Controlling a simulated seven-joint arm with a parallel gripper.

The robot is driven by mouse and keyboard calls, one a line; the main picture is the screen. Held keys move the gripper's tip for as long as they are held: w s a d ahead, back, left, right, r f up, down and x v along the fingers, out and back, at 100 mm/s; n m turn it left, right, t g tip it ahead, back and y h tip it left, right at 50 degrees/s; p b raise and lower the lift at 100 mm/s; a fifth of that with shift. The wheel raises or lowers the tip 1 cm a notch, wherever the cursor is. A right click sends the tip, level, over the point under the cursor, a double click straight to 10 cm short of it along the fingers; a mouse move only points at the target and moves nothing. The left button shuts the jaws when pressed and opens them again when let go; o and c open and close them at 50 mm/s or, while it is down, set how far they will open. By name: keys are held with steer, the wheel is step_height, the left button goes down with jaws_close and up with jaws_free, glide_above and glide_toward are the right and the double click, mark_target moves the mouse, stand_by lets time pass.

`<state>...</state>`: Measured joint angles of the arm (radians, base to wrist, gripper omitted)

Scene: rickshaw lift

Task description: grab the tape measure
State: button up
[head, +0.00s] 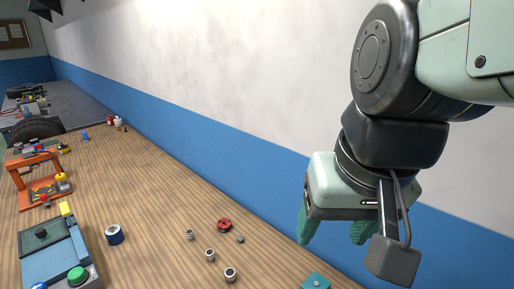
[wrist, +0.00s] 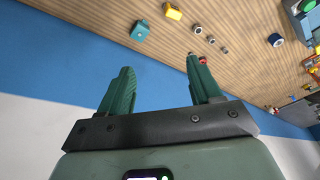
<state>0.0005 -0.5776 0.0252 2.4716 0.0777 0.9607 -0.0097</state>
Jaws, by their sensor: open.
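My gripper (head: 333,236) hangs above the right side of the workbench, beside the blue wall band, with its green fingers apart and nothing between them. Its open fingers also show in the wrist view (wrist: 160,66). A small yellow, blocky object (wrist: 172,11) at the top of the wrist view may be the tape measure; it is too small to be sure. A teal block (wrist: 140,30) lies near it, beyond the fingertips, and shows cut off at the bottom edge of the head view (head: 316,281). Neither object touches my gripper.
The wooden workbench (head: 160,190) holds several small metal fittings (head: 210,255), a red round part (head: 224,224) and a blue-rimmed roll (head: 114,234). A blue machine (head: 55,255) and an orange press (head: 35,180) stand at left. The wall (head: 260,150) runs close behind my gripper.

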steer(key=w+f+m+t+y, duration=0.2)
steer(key=f+m+y, duration=0.2)
steer(key=f+m, duration=0.4)
steer(key=w+f+m+t+y, duration=0.2)
steer(key=f+m+y, duration=0.3)
steer(key=f, duration=1.3)
steer(key=w+f+m+t+y, duration=0.2)
steer(key=w+f+m+y, duration=0.2)
steer(key=f+m, duration=0.7)
steer(key=shift+d+f+y, duration=0.15)
steer(key=shift+f+y, duration=0.2)
steer(key=shift+f, duration=0.2)
steer(key=shift+d+f+y, duration=0.15)
steer(key=shift+f+y, duration=0.2)
steer(key=shift+f, duration=0.15)
steer(key=shift+w+a+f+m, duration=0.1)
steer(key=shift+a+m, duration=0.05)
steer(key=shift+m, duration=0.15)
steer(key=x, duration=0.5)
steer(key=shift+a, duration=0.1)
steer(key=shift+r+x, duration=0.15)
steer(key=shift+x, duration=1.2)
steer(key=shift+r+x, duration=0.15)
steer(key=shift+x, duration=1.15)
steer(key=c, duration=1.1)
